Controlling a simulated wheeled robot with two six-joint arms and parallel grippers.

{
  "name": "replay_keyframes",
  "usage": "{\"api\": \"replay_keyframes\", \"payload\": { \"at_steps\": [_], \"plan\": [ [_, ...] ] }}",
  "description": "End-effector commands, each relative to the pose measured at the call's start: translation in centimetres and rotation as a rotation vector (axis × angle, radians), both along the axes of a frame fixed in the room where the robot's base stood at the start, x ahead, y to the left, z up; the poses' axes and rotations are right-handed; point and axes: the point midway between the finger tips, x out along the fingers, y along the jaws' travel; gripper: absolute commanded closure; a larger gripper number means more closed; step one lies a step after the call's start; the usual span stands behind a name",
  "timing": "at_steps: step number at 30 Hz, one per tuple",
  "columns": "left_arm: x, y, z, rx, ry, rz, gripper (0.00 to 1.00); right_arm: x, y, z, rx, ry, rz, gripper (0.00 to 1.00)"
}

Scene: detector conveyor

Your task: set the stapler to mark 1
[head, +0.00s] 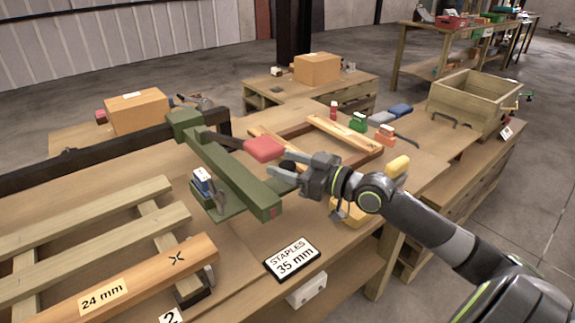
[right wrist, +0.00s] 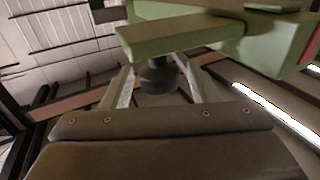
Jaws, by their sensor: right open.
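The stapler (head: 228,174) is a green bench machine with a long slanting arm and a red-padded lever (head: 264,149). Its front end stands over the bench, with a small blue and white block (head: 202,180) near its base. My right gripper (head: 280,177) is open just right of the stapler's arm, below the red pad. In the right wrist view, a dark round knob (right wrist: 158,76) shows between the two open fingers, beneath green stapler parts (right wrist: 180,38); I cannot tell if the fingers touch it. No mark 1 is legible. My left gripper is out of view.
A "STAPLES 35 mm" sign (head: 292,258) lies at the bench front. A slatted wooden piece with a "24 mm" board (head: 130,280) is at left, near a "2" tag (head: 171,317). A wooden frame (head: 345,133), coloured staplers and a wooden crate (head: 470,100) stand behind and right.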

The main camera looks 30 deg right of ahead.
Motion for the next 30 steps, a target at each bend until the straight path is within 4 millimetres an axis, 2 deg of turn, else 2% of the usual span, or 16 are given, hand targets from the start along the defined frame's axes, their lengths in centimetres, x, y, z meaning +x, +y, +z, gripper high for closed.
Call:
{"api": "replay_keyframes", "payload": {
  "at_steps": [8,20,30],
  "plan": [
    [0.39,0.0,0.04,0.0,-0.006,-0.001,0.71,0.05,0.03,-0.02,0.0,0.0,0.0,0.48],
    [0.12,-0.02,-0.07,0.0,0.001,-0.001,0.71,0.03,0.03,-0.02,0.0,0.0,0.0,1.0],
    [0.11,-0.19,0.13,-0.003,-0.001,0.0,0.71,-0.04,0.62,0.04,0.002,0.001,0.001,1.0]
  ]
}}
